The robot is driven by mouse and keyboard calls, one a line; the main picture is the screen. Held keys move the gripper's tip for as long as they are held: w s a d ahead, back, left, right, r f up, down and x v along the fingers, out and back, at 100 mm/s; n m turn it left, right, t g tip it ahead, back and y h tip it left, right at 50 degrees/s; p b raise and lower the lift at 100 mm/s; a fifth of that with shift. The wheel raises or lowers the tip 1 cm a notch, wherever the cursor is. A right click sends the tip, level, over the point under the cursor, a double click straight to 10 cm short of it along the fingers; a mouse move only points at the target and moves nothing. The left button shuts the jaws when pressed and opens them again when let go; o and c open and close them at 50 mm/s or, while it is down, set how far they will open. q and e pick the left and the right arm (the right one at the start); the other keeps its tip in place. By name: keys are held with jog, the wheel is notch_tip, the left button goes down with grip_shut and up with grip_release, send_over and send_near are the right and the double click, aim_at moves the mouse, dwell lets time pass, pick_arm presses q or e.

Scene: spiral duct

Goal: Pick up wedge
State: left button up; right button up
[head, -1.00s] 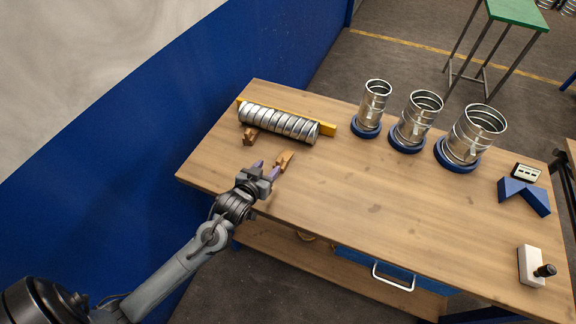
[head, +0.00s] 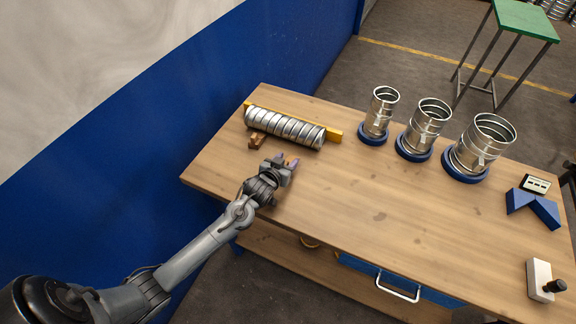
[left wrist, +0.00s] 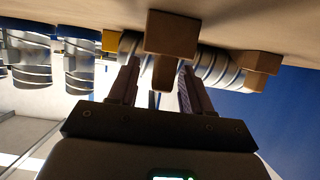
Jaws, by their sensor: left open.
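A brown wooden wedge (left wrist: 172,35) shows in the left wrist view, straight ahead and centred between my left gripper's fingers. In the head view this wedge is hidden by my gripper. A second wooden wedge (head: 257,140) lies beside the left end of the spiral duct, and also shows at the right in the left wrist view (left wrist: 258,68). My left gripper (head: 286,161) is open, low over the table in front of the duct, with its fingers toward the near wedge. I cannot tell whether the fingers touch it. My right gripper is not in view.
A silver spiral duct (head: 285,128) lies along a yellow bar (head: 335,136) on the wooden table (head: 350,205). Several metal pipe pieces stand in blue rings (head: 415,153). A blue V-block (head: 533,206) and a white block (head: 540,280) are at the right. The table's middle is clear.

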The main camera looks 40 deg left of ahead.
pick_arm(q)
jog(key=shift+c, duration=0.5)
grip_shut()
